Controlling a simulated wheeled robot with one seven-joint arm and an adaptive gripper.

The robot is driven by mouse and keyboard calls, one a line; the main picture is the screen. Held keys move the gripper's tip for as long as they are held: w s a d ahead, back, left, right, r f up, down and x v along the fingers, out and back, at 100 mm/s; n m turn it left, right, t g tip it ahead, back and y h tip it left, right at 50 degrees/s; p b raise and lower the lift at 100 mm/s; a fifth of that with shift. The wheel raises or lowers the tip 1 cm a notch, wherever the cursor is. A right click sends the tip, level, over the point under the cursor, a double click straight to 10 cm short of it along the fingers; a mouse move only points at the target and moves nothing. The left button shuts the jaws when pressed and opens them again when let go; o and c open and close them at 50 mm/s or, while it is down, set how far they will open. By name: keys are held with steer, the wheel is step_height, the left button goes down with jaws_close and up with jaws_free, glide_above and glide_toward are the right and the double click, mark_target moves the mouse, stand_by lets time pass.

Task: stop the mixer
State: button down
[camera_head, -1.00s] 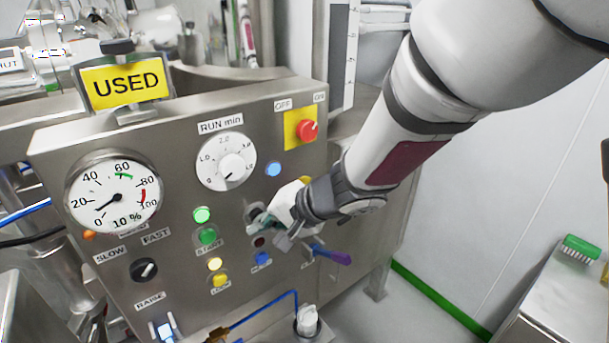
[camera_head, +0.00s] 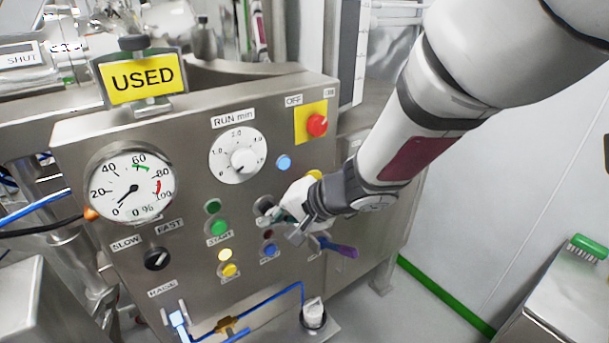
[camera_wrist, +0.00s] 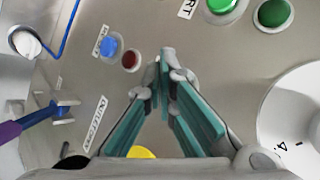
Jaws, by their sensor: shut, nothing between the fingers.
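The mixer's steel control panel (camera_head: 190,160) fills the middle of the head view. The START button (camera_head: 219,228) is green, and the lamp (camera_head: 213,207) above it is dark. The round gauge (camera_head: 132,188) has its needle at 0 and its readout shows 0 %. My gripper (camera_head: 268,216) is shut and empty, its tips at the panel just right of the START button. In the wrist view the closed fingertips (camera_wrist: 166,62) lie between the green button (camera_wrist: 273,13) and a dark red lamp (camera_wrist: 130,60). Whatever control is under the tips is hidden; I cannot tell whether they touch it.
A red knob (camera_head: 317,125) on a yellow plate sits at upper right of the panel. The RUN dial (camera_head: 238,155), a blue button (camera_head: 268,250) and a purple-handled lever (camera_head: 338,247) are close to my gripper. A steel bench (camera_head: 555,290) stands at right.

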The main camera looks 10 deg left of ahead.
steer(key=shift+s+d, duration=0.25)
steer(key=shift+s, duration=0.05)
steer(key=shift+d, duration=0.1)
steer(key=s+d+p, duration=0.2)
steer(key=s+d, duration=0.1)
steer(key=shift+s+d, duration=0.1)
steer(key=shift+d, duration=0.2)
stand_by(0.9)
